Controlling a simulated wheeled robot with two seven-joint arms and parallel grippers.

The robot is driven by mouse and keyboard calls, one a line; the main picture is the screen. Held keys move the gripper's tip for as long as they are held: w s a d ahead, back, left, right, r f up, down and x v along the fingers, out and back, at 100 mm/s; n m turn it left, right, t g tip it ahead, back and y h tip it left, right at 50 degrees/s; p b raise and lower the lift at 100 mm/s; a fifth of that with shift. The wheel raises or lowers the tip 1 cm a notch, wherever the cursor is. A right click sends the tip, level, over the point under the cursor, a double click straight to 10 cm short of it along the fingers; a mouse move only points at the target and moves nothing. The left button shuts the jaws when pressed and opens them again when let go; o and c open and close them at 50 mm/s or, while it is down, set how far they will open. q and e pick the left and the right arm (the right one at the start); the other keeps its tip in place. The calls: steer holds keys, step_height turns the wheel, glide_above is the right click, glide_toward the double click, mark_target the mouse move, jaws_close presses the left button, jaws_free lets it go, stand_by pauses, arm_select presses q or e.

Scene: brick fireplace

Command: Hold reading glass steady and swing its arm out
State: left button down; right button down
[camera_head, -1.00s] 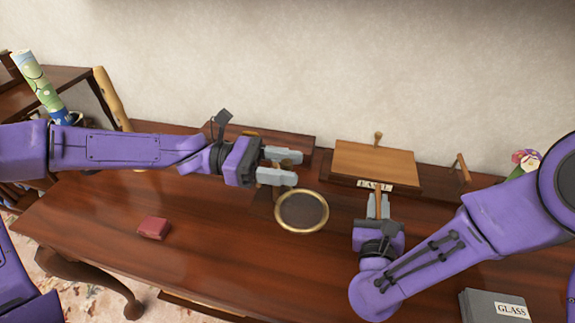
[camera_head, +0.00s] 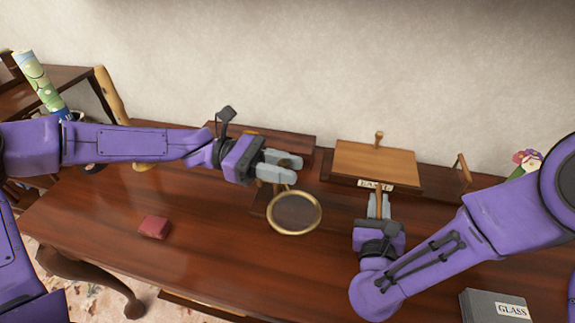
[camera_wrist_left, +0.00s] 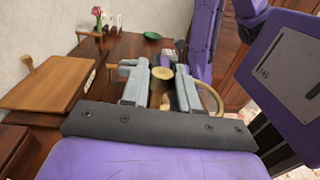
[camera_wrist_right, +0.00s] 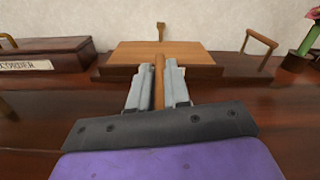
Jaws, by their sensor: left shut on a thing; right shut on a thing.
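The reading glass shows a round brass-rimmed lens (camera_head: 294,213) just above the desk, right of centre. My left gripper (camera_head: 280,167) is just beyond its rim, shut on a part of the glass mostly hidden by the fingers. The left wrist view shows a round tan knob (camera_wrist_left: 162,73) between the fingers and part of the brass rim (camera_wrist_left: 211,94) beside them. My right gripper (camera_head: 379,204) is shut on a slim upright wooden handle (camera_wrist_right: 159,80) in front of the flat wooden board (camera_head: 375,162). What the handle joins is unclear.
A red block (camera_head: 153,227) lies on the desk at left. A grey box (camera_head: 492,305) labelled GLASS is at the front right. A dark low box (camera_wrist_right: 45,56) stands at the back, with a wooden handle (camera_head: 463,167) right of the board. The desk's front middle is clear.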

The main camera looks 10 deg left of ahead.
arm_select(q)
steer(key=m+g, duration=0.1)
steer(key=a+m+g, duration=0.1)
steer(key=g, duration=0.1)
steer(key=shift+s+a+y, duration=0.15)
steer(key=shift+y, duration=0.15)
steer(key=shift+s+a+m+g+y, duration=0.1)
steer(key=shift+a+m+g+y, duration=0.3)
steer(key=shift+m+g, duration=0.4)
steer(key=shift+s+a+m+g+y, duration=0.1)
steer(key=shift+a+m+g+y, duration=0.25)
steer(key=shift+g, duration=0.65)
steer(key=shift+a+m+g+y, duration=0.25)
steer(key=shift+m+g+y, duration=0.2)
steer(key=shift+m+g, duration=0.4)
arm_select(e)
steer(key=shift+d, duration=0.1)
steer(key=shift+f, duration=0.1)
arm_select(q)
steer(key=c, duration=1)
jaws_free()
steer(key=v, duration=1.2)
